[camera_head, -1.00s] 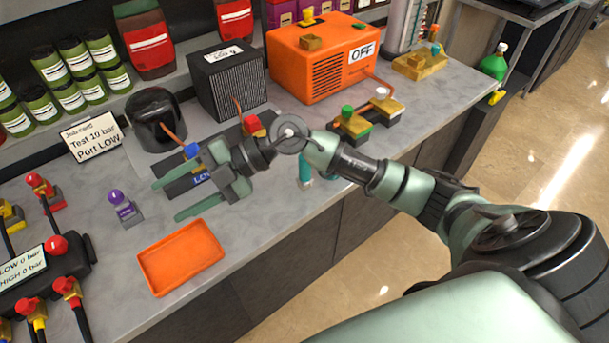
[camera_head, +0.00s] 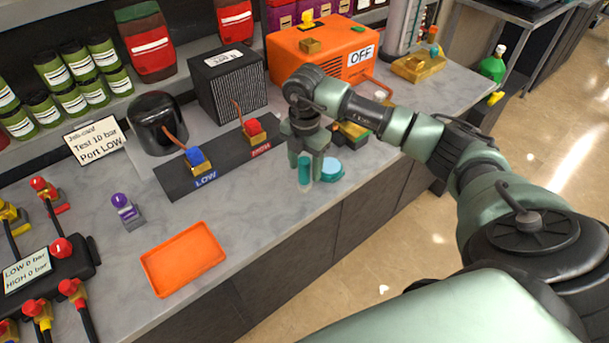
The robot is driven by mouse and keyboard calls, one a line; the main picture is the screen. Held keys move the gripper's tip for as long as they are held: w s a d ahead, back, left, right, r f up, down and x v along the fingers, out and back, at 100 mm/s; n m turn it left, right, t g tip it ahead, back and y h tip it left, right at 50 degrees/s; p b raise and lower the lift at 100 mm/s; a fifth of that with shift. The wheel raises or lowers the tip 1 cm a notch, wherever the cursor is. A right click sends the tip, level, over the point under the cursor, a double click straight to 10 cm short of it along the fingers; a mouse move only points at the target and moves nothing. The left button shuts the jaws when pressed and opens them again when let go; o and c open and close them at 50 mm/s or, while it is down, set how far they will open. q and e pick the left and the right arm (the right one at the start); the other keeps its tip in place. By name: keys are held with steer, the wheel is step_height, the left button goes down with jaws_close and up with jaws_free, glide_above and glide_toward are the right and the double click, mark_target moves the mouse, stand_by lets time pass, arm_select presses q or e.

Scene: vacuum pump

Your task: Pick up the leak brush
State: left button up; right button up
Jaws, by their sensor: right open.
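My left gripper is not in view.
The black LOW and HIGH port block (camera_head: 215,172) lies left of my gripper. An orange tray (camera_head: 183,258) lies at the front. The orange pump (camera_head: 320,50), marked OFF, stands behind. A purple-topped fitting (camera_head: 125,208) stands at the left. Bare counter lies between tray and block.

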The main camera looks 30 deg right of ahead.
steer(key=shift+f, duration=1.3)
jaws_close()
steer(key=shift+w+r, duration=0.1)
steer(key=shift+r, duration=0.1)
step_height(320, 180, up, 14)
steer(key=b, duration=0.3)
steer(key=shift+a, duration=0.1)
step_height(320, 180, up, 6)
steer(key=shift+f+p, duration=0.1)
steer(key=shift+p, duration=0.4)
